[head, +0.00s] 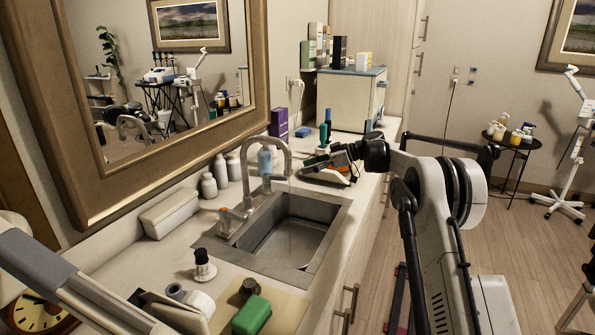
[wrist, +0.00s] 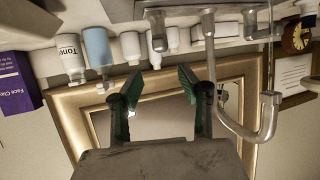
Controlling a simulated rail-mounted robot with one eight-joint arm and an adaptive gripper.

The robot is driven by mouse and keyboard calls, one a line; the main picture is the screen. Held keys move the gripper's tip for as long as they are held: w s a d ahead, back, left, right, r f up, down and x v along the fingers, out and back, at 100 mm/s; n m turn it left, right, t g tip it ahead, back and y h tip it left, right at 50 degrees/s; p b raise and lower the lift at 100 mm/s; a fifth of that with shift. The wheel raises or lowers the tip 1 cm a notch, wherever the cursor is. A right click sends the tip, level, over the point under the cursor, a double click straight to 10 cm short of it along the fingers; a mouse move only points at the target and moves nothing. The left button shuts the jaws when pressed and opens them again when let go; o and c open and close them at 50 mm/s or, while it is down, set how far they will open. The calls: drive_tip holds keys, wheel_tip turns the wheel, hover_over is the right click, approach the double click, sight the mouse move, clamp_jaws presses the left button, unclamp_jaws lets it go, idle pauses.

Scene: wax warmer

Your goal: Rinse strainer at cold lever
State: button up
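My gripper (head: 318,159) is just right of the arched faucet (head: 283,143), near the sink's far end. In the wrist view, which is upside down, its two green-padded fingers (wrist: 160,88) are apart with nothing between them. The faucet (wrist: 265,120) curves past the right finger there, without clear contact. A lever (wrist: 157,30) stands beside the faucet base, beyond the fingers. In the head view one lever (head: 228,211) has an orange tip. A thin line below the spout looks like water falling into the sink (head: 318,211). I cannot make out a strainer in either view.
A blue bottle (head: 265,160) and several white bottles (head: 209,186) stand behind the faucet. A purple box (head: 278,124) stands farther back. A green block (head: 251,315) sits on the near counter.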

drive_tip(key=shift+s+d+r, duration=0.1)
drive_tip(key=shift+d+r, duration=0.1)
drive_tip(key=shift+d, duration=0.3)
drive_tip(key=shift+o, duration=1.1)
